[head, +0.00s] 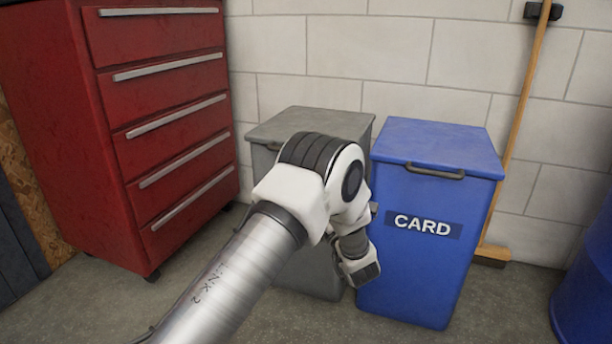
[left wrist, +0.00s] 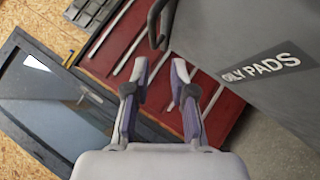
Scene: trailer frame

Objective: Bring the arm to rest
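My left arm (head: 250,250) reaches in from the bottom of the head view and bends down in front of two bins. Its wrist end points down by the gap between them, and its fingers are hidden there. In the left wrist view my left gripper (left wrist: 160,70) is open, its two fingers apart with nothing between them. A grey bin (head: 283,127) stands behind the arm, partly covered by it. In the left wrist view the grey bin (left wrist: 225,35) is close to the fingers and reads "OILY PADS". My right gripper is not in view.
A blue bin (head: 435,190) marked "CARD" stands right of the arm, very close to the wrist. A red drawer cabinet (head: 165,95) is at the left. A broom (head: 520,125) leans on the wall, and a blue drum (head: 590,280) is at the right edge.

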